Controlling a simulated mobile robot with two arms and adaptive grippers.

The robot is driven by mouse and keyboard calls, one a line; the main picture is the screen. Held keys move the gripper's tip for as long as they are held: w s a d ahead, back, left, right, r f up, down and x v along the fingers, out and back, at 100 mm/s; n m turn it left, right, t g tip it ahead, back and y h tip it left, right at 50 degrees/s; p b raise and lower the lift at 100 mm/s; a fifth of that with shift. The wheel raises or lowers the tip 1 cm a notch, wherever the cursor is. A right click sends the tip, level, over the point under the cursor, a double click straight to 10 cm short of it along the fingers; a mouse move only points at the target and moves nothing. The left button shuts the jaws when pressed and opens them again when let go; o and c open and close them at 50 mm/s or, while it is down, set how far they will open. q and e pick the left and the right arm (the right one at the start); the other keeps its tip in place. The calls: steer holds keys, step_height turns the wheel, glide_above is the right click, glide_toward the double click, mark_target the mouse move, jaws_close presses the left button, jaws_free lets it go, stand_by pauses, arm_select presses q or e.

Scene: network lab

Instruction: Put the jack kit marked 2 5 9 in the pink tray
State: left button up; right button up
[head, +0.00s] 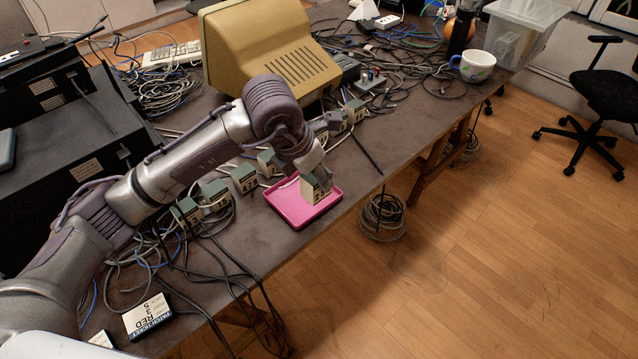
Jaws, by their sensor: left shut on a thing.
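The pink tray (277,197) lies on the near edge of the table, in the middle of the head view. My left gripper (312,174) points down over the tray and is shut on a small green and cream jack kit (316,191). The kit is upright, over or in the tray's right part; I cannot tell whether it touches the tray floor. Its marking is too small to read. Similar kits stand in a row behind and left of the tray, such as one kit (244,179) and another kit (215,196). My right gripper is not in view.
A beige monitor (265,50) stands behind the row. Tangled cables (168,92) cover much of the table. A white mug (473,66) and a clear bin (515,35) are at the far right. A labelled box (147,318) lies at the lower left. Bare tabletop shows right of the tray.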

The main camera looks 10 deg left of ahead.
arm_select(q)
steer(key=w+a+f, duration=0.2)
steer(key=a, duration=0.1)
steer(key=w+a+f+p, duration=0.1)
steer(key=w+a+f, duration=0.1)
steer(key=a+f, duration=0.1)
steer(key=w+a+f, duration=0.2)
steer(key=a, duration=0.1)
steer(key=shift+w+a+f+p, duration=0.2)
steer(key=shift+w+p, duration=0.05)
steer(key=shift+p, duration=0.1)
step_height(320, 180, down, 3)
steer(key=shift+f+p, duration=0.1)
steer(key=shift+p, duration=0.2)
steer(key=shift+f, duration=0.1)
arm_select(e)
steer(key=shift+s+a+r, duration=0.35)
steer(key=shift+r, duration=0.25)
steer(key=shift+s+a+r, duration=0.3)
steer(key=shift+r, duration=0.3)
arm_select(q)
steer(key=shift+f, duration=0.15)
steer(key=o, duration=1.2)
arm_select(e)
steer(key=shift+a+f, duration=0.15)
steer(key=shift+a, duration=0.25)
